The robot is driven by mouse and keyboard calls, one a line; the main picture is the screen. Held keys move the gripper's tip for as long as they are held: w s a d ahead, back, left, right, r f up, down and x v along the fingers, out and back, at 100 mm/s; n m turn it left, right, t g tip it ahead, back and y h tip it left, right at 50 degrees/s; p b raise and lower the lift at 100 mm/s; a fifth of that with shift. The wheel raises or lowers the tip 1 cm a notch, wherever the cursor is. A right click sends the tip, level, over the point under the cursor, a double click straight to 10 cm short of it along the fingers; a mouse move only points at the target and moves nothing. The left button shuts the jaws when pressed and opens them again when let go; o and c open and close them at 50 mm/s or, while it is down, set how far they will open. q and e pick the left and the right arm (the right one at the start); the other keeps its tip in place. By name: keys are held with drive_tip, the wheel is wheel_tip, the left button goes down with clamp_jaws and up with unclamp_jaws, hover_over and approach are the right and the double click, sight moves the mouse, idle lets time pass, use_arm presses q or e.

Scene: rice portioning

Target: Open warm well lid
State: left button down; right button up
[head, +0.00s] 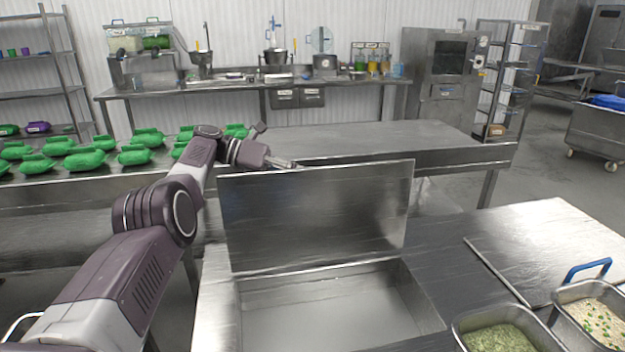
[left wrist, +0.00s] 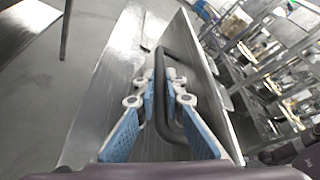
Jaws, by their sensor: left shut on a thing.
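The metal well lid (head: 318,215) stands raised, nearly upright, along the back edge of the well. The open well (head: 325,310) shows below it, with a bare metal floor and no food visible inside. My left gripper (head: 283,163) is at the lid's top edge, reaching behind the lid, so its fingers are partly hidden there. In the left wrist view, its blue fingers (left wrist: 163,82) are closed around the lid's dark bar handle (left wrist: 160,110). The lid's handle side (left wrist: 205,85) also shows there. My right gripper is in neither view.
A flat metal panel (head: 555,240) lies on the counter at the right. Trays of green food (head: 497,335) and rice-like food (head: 600,322) sit at the front right. Behind the lid, a table (head: 350,143) carries several green bags (head: 85,160) at its left.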

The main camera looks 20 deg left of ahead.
use_arm(q)
drive_tip(key=shift+f, duration=0.3)
drive_tip(key=c, duration=2.3)
unclamp_jaws()
drive_tip(key=shift+a, duration=0.1)
drive_tip(key=shift+r, duration=0.15)
